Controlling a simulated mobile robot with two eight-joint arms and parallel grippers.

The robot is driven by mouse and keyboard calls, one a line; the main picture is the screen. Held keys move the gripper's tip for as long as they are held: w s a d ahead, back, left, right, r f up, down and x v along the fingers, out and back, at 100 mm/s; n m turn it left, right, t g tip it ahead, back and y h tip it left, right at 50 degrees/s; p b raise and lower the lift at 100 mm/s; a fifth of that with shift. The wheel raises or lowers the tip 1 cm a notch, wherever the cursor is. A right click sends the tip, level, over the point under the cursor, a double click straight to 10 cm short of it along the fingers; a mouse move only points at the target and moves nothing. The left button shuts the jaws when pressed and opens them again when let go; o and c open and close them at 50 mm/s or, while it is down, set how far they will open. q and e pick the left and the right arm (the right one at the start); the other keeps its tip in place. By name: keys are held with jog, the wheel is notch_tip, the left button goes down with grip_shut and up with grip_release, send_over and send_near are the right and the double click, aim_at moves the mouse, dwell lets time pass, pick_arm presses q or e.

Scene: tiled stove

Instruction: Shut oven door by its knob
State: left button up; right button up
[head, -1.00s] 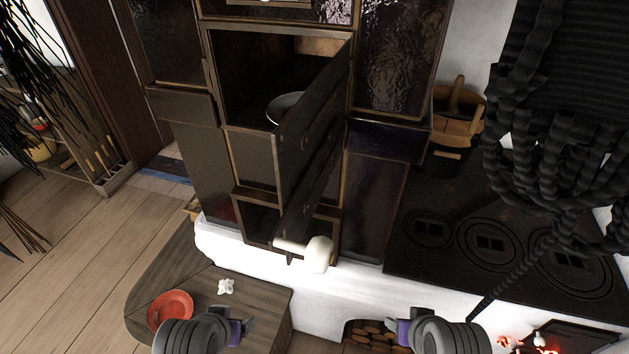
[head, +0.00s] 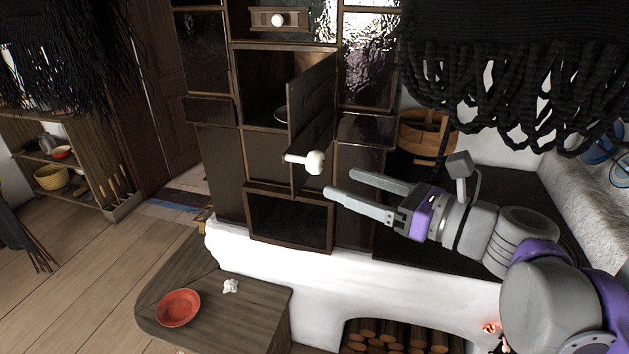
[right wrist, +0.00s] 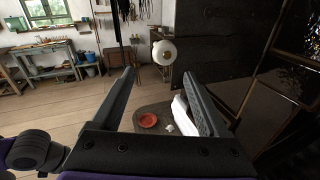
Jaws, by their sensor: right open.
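The oven door (head: 312,97) is dark and stands open, swung out from the tiled stove's cavity (head: 263,85). Its white knob (head: 316,162) sticks out on a pale stem near the door's lower edge. My right gripper (head: 338,184) is open and empty, just right of and below the knob, apart from it. In the right wrist view the knob (right wrist: 164,53) shows beyond and above the open fingers (right wrist: 164,88), with the door's dark face behind it. My left gripper is out of view.
A wooden bench (head: 236,311) with a red bowl (head: 178,308) and a small white object (head: 231,286) stands below left. A white ledge (head: 300,270) runs under the stove. A wooden bucket (head: 424,135) stands behind my right arm. Black hanging strands (head: 490,110) fill the upper right.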

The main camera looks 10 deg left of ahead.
aim_at(300, 157)
jog(key=shift+m, duration=0.4)
jog(key=x, duration=0.3)
jog(key=r+x, duration=0.1)
jog(key=x, duration=0.3)
jog(key=p+x, duration=0.1)
jog(key=x, duration=0.3)
jog(key=shift+w+d+r, duration=0.15)
jog(key=shift+w, duration=0.25)
jog(key=shift+s, duration=0.1)
grip_shut()
